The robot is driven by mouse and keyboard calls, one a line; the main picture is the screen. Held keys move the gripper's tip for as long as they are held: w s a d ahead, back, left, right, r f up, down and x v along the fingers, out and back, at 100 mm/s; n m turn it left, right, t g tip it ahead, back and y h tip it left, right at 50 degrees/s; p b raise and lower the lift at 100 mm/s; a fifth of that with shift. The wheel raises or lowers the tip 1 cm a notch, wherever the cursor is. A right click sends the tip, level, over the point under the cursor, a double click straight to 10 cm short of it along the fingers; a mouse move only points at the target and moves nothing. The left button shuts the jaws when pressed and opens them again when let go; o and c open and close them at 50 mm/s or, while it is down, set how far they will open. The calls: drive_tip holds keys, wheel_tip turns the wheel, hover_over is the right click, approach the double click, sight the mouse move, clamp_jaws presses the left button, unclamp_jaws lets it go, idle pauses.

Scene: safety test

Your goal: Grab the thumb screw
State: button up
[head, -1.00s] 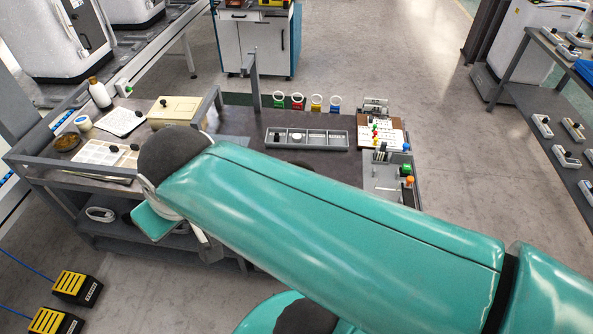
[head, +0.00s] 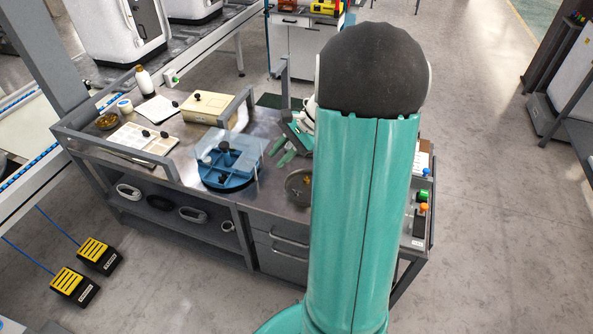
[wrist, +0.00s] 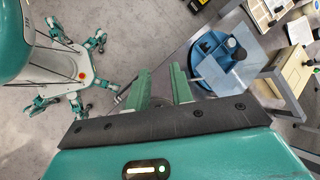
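I cannot pick out a thumb screw for certain in either view. In the head view my gripper (head: 281,151) is over the workbench, with its two green fingers spread. In the wrist view my gripper (wrist: 162,72) shows a clear gap between the fingers and nothing held. A round blue tray (head: 228,184) with dividers and small dark items sits left of my gripper, partly behind a clear sheet. The tray also shows in the wrist view (wrist: 199,53). A round grey dish (head: 298,193) lies near the bench's front, partly hidden by my arm.
Grey rails (head: 95,147) edge that side. My arm hides much of the bench's right part.

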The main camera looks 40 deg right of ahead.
drive_tip(key=s+d+f+m+t, duration=0.2)
drive_tip(key=d+f+m, duration=0.2)
drive_tip(key=d, duration=0.3)
drive_tip(key=s+d+f+m+t, duration=0.2)
drive_tip(key=s+d+f+m, duration=0.1)
drive_tip(key=d+f, duration=0.4)
drive_tip(key=s+d+f+m+t, duration=0.3)
drive_tip(key=d+f+m, duration=0.2)
drive_tip(key=d+f, duration=0.1)
drive_tip(key=shift+d+f, duration=0.15)
drive_tip(key=shift+d, duration=0.5)
drive_tip(key=shift+w+f, duration=0.25)
approach(310, 182)
drive_tip(key=w+a, duration=0.2)
drive_tip(key=w, duration=0.1)
drive_tip(key=shift+w+r, duration=0.1)
drive_tip(key=shift+r, duration=0.3)
drive_tip(key=shift+r+x, duration=0.15)
drive_tip(key=shift+x, duration=1.2)
drive_tip(key=shift+r+x, duration=0.2)
drive_tip(key=shift+x, duration=1.15)
drive_tip(key=shift+w, duration=0.1)
clamp_jaws()
